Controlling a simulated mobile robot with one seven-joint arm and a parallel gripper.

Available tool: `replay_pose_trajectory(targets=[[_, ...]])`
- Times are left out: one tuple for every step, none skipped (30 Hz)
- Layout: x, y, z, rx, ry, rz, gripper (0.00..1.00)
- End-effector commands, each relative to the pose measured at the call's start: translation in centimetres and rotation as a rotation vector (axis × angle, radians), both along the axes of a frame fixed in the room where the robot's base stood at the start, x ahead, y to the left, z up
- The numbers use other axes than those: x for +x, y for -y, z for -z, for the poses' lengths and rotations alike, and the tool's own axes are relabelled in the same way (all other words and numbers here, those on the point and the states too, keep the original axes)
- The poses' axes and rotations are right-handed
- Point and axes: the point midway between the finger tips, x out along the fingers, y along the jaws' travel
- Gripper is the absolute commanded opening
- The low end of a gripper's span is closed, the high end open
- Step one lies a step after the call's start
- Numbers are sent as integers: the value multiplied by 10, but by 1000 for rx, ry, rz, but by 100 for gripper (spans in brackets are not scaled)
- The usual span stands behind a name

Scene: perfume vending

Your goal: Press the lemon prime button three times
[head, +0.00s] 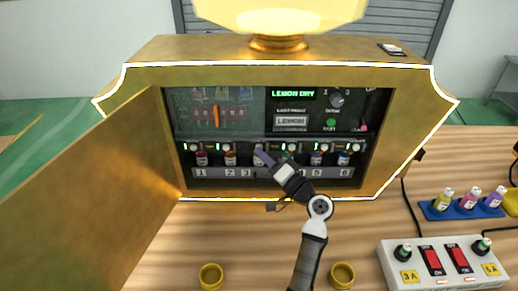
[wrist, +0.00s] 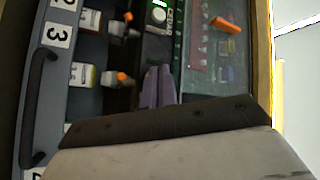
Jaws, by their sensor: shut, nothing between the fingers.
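The gold vending machine (head: 270,48) stands open, with its lit display (head: 293,94) reading "LEMON DRY". A "LEMON" label (head: 291,121) sits below it. A row of round white buttons (head: 226,147) runs above numbered bottles; one such button also shows in the wrist view (wrist: 158,16). I cannot read which button is lemon's. My gripper (head: 260,153) is shut and empty, its purple fingertips at the button row above slot 3. In the wrist view the fingertips (wrist: 158,84) cover that spot, so the button there is hidden and contact cannot be told.
The open gold door (head: 90,195) blocks the left side. A dark handle bar (wrist: 36,108) runs along the numbered bottle drawer. Gold cups (head: 211,277) stand on the table in front. A switch box (head: 442,263) and a blue tray (head: 465,207) of bottles sit at right.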

Motion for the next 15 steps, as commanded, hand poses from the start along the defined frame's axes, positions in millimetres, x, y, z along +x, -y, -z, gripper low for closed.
replay_pose_trajectory(targets=[[1,0,0,0,0,0,0],[1,0,0,0,0,0,0],[2,0,0,0,0,0,0],[2,0,0,0,0,0,0],[2,0,0,0,0,0,0],[3,0,0,0,0,0,0],[3,0,0,0,0,0,0],[3,0,0,0,0,0,0],[4,0,0,0,0,0,0],[4,0,0,-1,1,0,0],[5,0,0,-1,1,0,0],[5,0,0,-1,1,0,0],[6,0,0,-1,1,0,0],[6,0,0,0,1,0,0],[6,0,-1,0,1,1,0]])
